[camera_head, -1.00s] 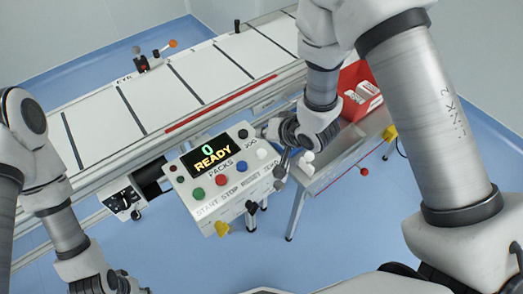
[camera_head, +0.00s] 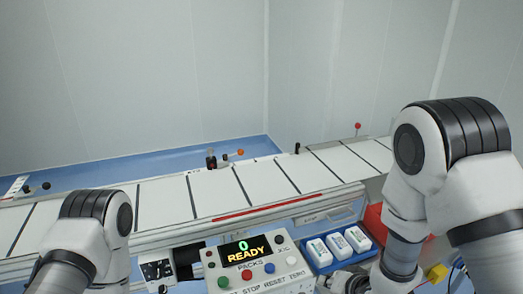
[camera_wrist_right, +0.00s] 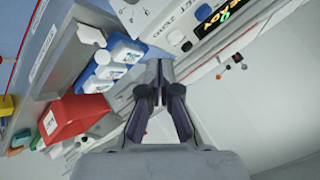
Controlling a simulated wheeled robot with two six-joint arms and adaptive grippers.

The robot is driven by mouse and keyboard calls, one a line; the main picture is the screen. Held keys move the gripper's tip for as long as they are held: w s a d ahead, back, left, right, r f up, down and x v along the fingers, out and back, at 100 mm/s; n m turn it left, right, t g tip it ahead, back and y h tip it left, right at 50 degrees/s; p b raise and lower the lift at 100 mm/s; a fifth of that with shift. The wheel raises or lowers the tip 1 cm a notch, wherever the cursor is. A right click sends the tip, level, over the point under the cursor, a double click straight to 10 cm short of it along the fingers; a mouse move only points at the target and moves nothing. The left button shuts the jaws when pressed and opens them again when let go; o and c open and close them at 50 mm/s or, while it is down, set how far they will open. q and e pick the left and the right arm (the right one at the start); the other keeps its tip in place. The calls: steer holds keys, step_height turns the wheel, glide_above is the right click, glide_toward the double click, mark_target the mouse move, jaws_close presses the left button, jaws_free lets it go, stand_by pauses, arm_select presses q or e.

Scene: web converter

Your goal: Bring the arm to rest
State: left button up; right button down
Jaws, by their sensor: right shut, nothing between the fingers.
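My right arm enters the head view from the right. Its gripper (camera_head: 343,283) is at the bottom edge, just right of the control panel (camera_head: 212,256), and partly cut off. In the right wrist view, the two dark fingers of this gripper (camera_wrist_right: 159,75) are shut with nothing between them. They show over the pale machine and the floor, beside the panel (camera_wrist_right: 180,25). My left arm (camera_head: 85,240) shows at the lower left of the head view. Its gripper is outside the frame. The panel display (camera_head: 243,250) reads "0 READY".
A long white conveyor (camera_head: 215,190) with dark cross lines runs behind the panel. A blue tray (camera_head: 317,262) with 3 white packs stands right of the panel. A red bin (camera_head: 373,223) is behind my right arm. Yellow knob (camera_head: 437,272) sits at the lower right.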

steer(key=s+d+f+m+g, duration=0.1)
steer(key=s+d+f+g, duration=0.1)
steer(key=s+f, duration=0.55)
steer(key=s+d+f+n+g+h, duration=0.2)
steer(key=s+f, duration=0.3)
steer(key=s, duration=0.4)
steer(key=s+d+f+n+g+h, duration=0.2)
steer(key=s+d+f+g, duration=0.2)
steer(key=s, duration=0.6)
steer(key=shift+d+f, duration=0.55)
steer(key=shift+d, duration=0.15)
